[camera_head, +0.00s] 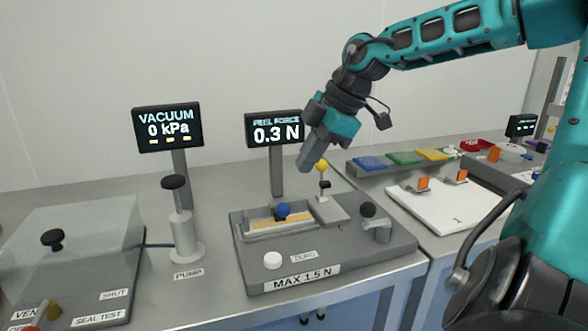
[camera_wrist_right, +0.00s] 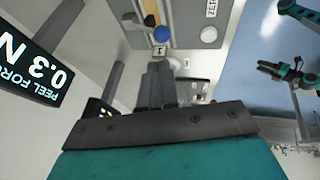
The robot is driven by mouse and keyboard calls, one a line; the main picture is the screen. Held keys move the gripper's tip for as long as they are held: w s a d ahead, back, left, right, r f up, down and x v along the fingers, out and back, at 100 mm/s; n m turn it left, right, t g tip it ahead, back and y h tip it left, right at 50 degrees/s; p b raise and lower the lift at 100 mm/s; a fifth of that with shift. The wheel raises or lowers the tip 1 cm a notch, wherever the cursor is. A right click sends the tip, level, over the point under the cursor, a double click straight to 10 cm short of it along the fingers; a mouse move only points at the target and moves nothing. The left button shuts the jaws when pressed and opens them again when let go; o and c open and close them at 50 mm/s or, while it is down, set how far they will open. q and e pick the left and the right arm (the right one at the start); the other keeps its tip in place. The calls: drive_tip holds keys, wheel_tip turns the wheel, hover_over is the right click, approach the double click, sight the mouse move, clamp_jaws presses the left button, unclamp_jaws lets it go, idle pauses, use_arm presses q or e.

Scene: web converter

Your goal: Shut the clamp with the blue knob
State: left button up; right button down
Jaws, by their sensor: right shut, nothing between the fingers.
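The blue knob (camera_head: 283,210) sits over the amber strip in the long shallow holder (camera_head: 245,229) on the grey peel-force fixture (camera_head: 330,255). It also shows in the right wrist view (camera_wrist_right: 161,34), just beyond the fingertips. The clamp's open or shut position is too small to tell. My right gripper (camera_head: 305,164) is shut and empty, above and behind the knob, pointing down-left; its fingers (camera_wrist_right: 158,66) show together in the wrist view. A teal arm with a dark gripper, seemingly my left (camera_wrist_right: 268,70), shows small at the right of the wrist view; its jaws are unclear.
A yellow-knobbed post (camera_head: 323,168) and a dark-knobbed lever (camera_head: 368,210) stand right of the blue knob. The peel-force display (camera_head: 274,128) rises behind. A white button (camera_head: 272,260) is in front. The pump (camera_head: 180,225) and clear-lidded chamber (camera_head: 75,240) stand left.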

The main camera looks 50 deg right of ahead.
drive_tip(key=shift+s+a+v, duration=0.1)
drive_tip(key=shift+s+v, duration=0.05)
drive_tip(key=shift+v, duration=0.75)
drive_tip(key=shift+s+a+v, duration=0.1)
drive_tip(key=shift+s+v, duration=0.05)
drive_tip(key=shift+v, duration=0.7)
drive_tip(key=shift+s+a+v, duration=0.1)
drive_tip(key=shift+s+v, duration=0.1)
drive_tip(key=shift+v, duration=0.7)
drive_tip(key=shift+f, duration=0.15)
